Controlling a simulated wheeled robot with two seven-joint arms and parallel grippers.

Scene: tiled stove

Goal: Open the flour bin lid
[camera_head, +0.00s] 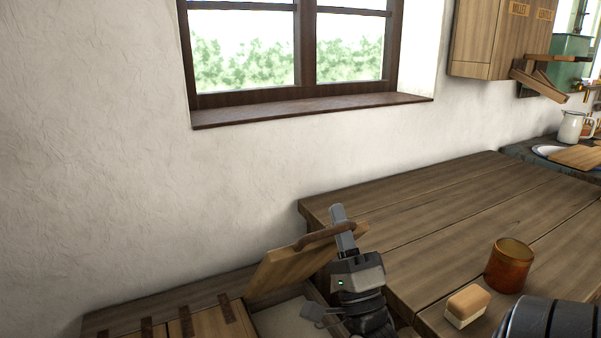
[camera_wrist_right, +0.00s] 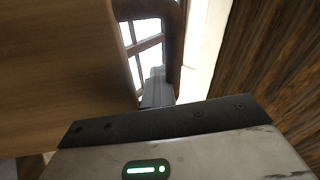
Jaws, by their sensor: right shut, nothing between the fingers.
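The flour bin lid (camera_head: 290,268), a wooden board with a dark curved handle (camera_head: 318,236), is tilted up from the low wooden bench. Below it the bin is open, with pale contents (camera_head: 283,320) and a grey scoop (camera_head: 318,312) partly hidden by my arm. My right gripper (camera_head: 341,220) is shut, its fingers at the lid's handle with nothing between them. In the right wrist view the lid's board (camera_wrist_right: 65,70) is on the left and the handle (camera_wrist_right: 174,45) is close to the fingers (camera_wrist_right: 158,88). I cannot tell whether they pass through the handle. My left gripper is not in view.
A wooden table (camera_head: 440,225) stands directly right of the bin. On it are a brown jar (camera_head: 508,268) and a wooden-backed brush (camera_head: 467,306). The white wall (camera_head: 120,150) and windowsill (camera_head: 310,108) are behind. Closed wooden covers (camera_head: 205,322) lie left of the opening.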

